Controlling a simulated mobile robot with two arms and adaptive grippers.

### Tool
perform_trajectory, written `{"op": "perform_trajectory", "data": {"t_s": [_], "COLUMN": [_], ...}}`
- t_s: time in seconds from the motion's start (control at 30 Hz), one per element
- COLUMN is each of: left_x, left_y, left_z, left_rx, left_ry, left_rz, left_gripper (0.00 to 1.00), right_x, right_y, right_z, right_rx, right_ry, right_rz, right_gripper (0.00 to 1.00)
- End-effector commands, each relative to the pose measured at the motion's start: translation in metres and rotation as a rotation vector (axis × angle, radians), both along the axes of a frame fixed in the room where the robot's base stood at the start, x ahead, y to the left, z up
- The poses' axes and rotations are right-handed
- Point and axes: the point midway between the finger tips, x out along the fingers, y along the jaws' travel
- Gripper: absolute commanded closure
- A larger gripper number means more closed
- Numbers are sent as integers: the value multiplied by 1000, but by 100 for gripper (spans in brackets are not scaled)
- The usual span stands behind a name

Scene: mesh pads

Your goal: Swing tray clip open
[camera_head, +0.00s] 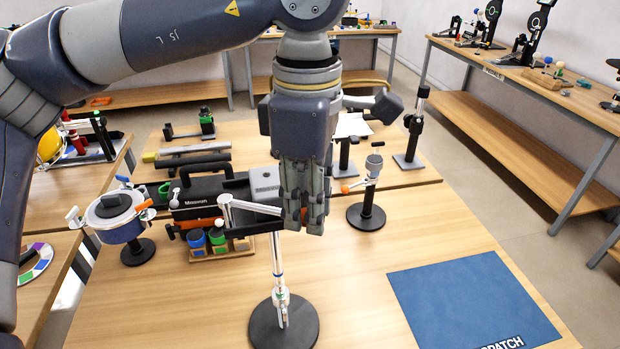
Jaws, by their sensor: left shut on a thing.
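My left gripper (305,212) points down over the middle of the wooden table, with its fingers shut on a part at the top of a slim silver stand. I take this part to be the tray clip, but the fingers hide most of it. The stand has an upright post (278,255) on a round black base (284,325). A white and grey arm (240,207) and a dark bar (255,230) reach left from the fingers. How far the clip has swung cannot be seen. My right gripper is not in view.
A black case (205,200) and several coloured cups (207,240) stand behind and left of the stand. A round drum on a stand (115,215) is at the left. Another black-based stand (366,214) is close at the right. A blue mat (470,300) lies bare at the front right.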

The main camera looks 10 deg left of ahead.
Motion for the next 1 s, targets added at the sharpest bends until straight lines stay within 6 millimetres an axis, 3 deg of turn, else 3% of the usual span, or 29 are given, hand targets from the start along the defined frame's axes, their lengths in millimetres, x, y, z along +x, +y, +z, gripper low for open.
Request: {"op": "perform_trajectory", "data": {"t_s": [0.5, 1.0], "left_x": [-9, -45], "left_y": [-1, 10], "left_z": [0, -1], "left_rx": [-5, -6], "left_ry": [-1, 0], "left_rz": [-2, -2], "left_gripper": [100, 100], "right_x": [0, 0], "right_y": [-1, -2], "right_z": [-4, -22], "right_rx": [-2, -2], "right_ry": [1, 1], "right_rz": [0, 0], "right_gripper": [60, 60]}}
